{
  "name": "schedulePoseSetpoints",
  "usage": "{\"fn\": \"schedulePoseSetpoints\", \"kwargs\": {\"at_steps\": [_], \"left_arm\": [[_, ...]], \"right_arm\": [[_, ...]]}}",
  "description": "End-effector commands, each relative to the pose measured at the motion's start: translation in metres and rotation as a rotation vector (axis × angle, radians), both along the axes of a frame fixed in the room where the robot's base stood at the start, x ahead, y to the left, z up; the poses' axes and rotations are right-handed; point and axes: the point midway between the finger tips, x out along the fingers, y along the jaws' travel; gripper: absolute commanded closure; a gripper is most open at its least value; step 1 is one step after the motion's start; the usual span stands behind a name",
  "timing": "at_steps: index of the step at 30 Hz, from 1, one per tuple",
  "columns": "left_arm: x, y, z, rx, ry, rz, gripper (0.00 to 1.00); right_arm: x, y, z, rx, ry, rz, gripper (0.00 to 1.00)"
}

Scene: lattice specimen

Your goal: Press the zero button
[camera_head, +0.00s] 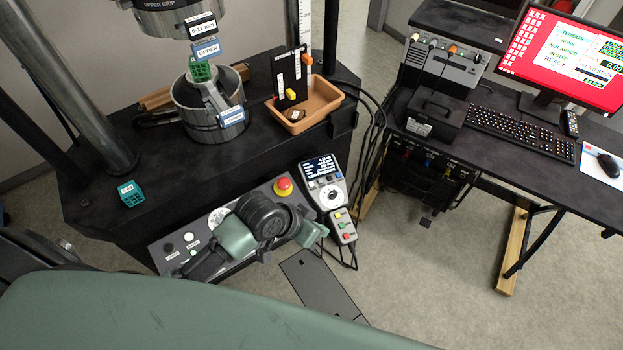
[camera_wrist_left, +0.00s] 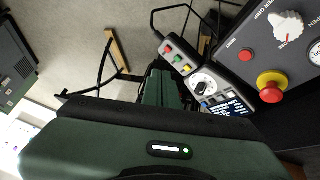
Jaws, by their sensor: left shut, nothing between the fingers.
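The label of a zero button is not readable in either view. A grey handset (camera_head: 325,186) with a lit display and a dial is on the right end of the console front. It also shows in the left wrist view (camera_wrist_left: 204,86). Below it is a small pendant (camera_head: 343,228) with coloured buttons, seen also in the left wrist view (camera_wrist_left: 178,54). My left gripper (camera_head: 318,232) is shut and empty, close to the pendant's left side; contact cannot be told. Its green fingers (camera_wrist_left: 158,86) show in the wrist view. My right gripper is not in view.
A red emergency knob (camera_head: 283,187) stands on the console, left of the handset. A tan tray (camera_head: 305,124) and a teal block (camera_head: 131,193) are on the black machine table. Cables hang beside the handset. A desk with keyboard (camera_head: 520,134) and red-screened monitor (camera_head: 568,52) is right.

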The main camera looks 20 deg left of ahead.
Motion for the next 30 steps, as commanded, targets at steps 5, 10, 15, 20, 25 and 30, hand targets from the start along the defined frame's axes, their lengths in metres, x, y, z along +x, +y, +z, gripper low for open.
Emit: {"fn": "schedulePoseSetpoints", "kwargs": {"at_steps": [5,10,15,20,25,30], "left_arm": [[0.071,0.003,-0.004,-0.078,-0.039,-0.028,1.0],[0.13,0.035,-0.005,-0.124,-0.069,0.039,1.0],[0.16,0.059,-0.001,-0.143,-0.089,0.095,1.0],[0.169,0.067,0.001,-0.149,-0.097,0.113,1.0],[0.169,0.067,0.001,-0.15,-0.097,0.114,1.0],[0.169,0.067,0.0,-0.15,-0.097,0.113,1.0]], "right_arm": [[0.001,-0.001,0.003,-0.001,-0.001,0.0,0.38],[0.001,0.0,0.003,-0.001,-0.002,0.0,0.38],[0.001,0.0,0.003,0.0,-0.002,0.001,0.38],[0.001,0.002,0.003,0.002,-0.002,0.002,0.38],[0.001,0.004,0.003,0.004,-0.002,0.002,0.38],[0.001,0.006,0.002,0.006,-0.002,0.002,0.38]]}}
